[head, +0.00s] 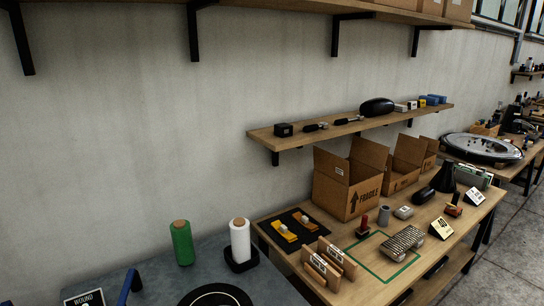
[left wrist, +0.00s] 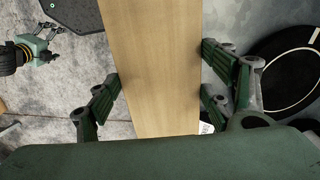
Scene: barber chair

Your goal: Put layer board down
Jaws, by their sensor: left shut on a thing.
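A long, flat, light wooden board, the layer board (left wrist: 150,35), runs from the top of the left wrist view down to my palm. My left gripper (left wrist: 160,88) is shut on it, with green finger pads against both long edges. The board's far end is cut off by the frame, and its near end is hidden behind the palm. Neither the held board nor my grippers show in the head view. What looks like my right gripper (left wrist: 47,38) is small at the upper left of the left wrist view; its fingers are too small to judge.
A grey worktop (head: 208,263) holds a green roll (head: 182,243), a white roll (head: 240,240) and a black round disc (head: 215,294). To its right, a wooden bench (head: 375,289) carries cartons (head: 346,187), wooden blocks and small parts. A shelf (head: 350,128) hangs above.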

